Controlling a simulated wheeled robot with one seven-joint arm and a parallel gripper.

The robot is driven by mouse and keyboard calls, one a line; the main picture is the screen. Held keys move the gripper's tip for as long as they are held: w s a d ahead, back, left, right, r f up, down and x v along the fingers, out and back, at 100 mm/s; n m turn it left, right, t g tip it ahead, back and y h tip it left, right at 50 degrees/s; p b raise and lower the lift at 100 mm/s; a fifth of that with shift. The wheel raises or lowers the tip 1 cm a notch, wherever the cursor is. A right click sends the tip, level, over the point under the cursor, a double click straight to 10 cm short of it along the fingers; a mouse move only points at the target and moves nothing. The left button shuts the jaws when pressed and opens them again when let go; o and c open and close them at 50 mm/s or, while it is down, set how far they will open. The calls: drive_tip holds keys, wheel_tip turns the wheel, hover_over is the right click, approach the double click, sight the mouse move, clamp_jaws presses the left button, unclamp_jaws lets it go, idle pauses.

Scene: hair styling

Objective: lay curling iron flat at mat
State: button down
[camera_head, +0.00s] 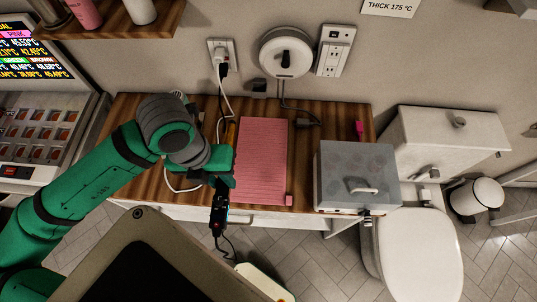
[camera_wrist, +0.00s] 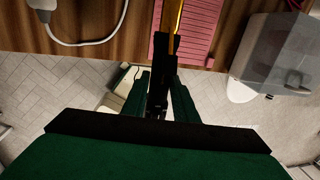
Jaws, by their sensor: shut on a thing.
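The curling iron has a black handle (camera_head: 219,206) and an orange-gold barrel (camera_head: 230,131). My gripper (camera_head: 222,178) is shut on the handle at the counter's front edge. In the wrist view, my gripper (camera_wrist: 160,98) has a green finger on each side of the black handle (camera_wrist: 169,46), and the golden barrel (camera_wrist: 176,14) points away toward the back. The pink ribbed mat (camera_head: 263,160) lies flat on the counter, just right of the iron in the head view. In the wrist view, the barrel overlaps the left part of the mat (camera_wrist: 200,30). The iron's height cannot be told.
The wooden counter (camera_head: 333,118) carries a grey lidded box (camera_head: 350,175) right of the mat and a small pink item (camera_head: 359,127) behind that box. Cords run from the wall outlet (camera_head: 222,58) onto the counter. A toilet (camera_head: 420,250) stands at the right.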

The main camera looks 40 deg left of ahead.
drive_tip(key=w+f, duration=0.2)
drive_tip(key=w, duration=0.2)
drive_tip(key=w+f, duration=0.3)
drive_tip(key=w, duration=0.1)
drive_tip(key=w+f, duration=0.3)
drive_tip(key=w, duration=0.2)
drive_tip(key=shift+d+f, duration=0.15)
drive_tip(key=shift+f, duration=0.1)
drive_tip(key=shift+w+f, duration=0.5)
drive_tip(key=shift+f, duration=0.05)
drive_tip(key=shift+w+f, duration=0.15)
drive_tip(key=shift+f, duration=1.6)
drive_tip(key=c, duration=1.4)
unclamp_jaws()
